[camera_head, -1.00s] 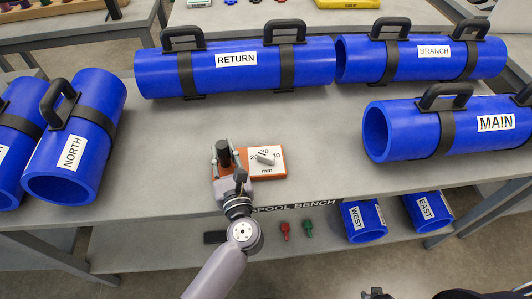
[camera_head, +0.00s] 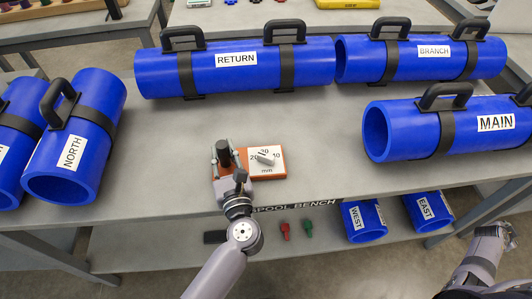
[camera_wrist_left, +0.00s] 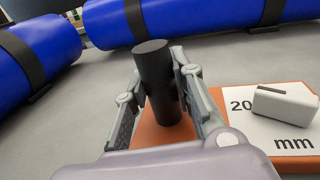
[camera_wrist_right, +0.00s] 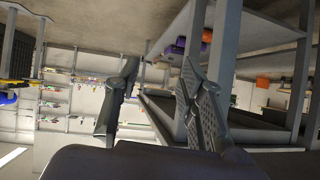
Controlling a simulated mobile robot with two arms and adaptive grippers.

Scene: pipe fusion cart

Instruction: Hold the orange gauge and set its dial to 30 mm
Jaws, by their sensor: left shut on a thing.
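The orange gauge (camera_head: 250,176) lies on the grey bench near its front edge. It has a white dial face (camera_head: 267,167) marked 20, 30, 40 and mm, with a light grey pointer knob (camera_head: 267,158) on it. A black upright post (camera_head: 223,153) stands on the gauge's left end. My left gripper (camera_head: 227,167) is shut on this post; the left wrist view shows its fingers on both sides of the post (camera_wrist_left: 157,85). The pointer knob (camera_wrist_left: 285,103) is to the right of the fingers there. My right gripper (camera_wrist_right: 155,105) is open and empty, away from the gauge.
Blue pipes with black handles stand around the bench: RETURN (camera_head: 235,68), BRANCH (camera_head: 420,57), MAIN (camera_head: 450,126) and NORTH (camera_head: 75,140). WEST (camera_head: 362,221) and EAST (camera_head: 428,211) pipes lie on the shelf below. The bench right of the gauge is clear.

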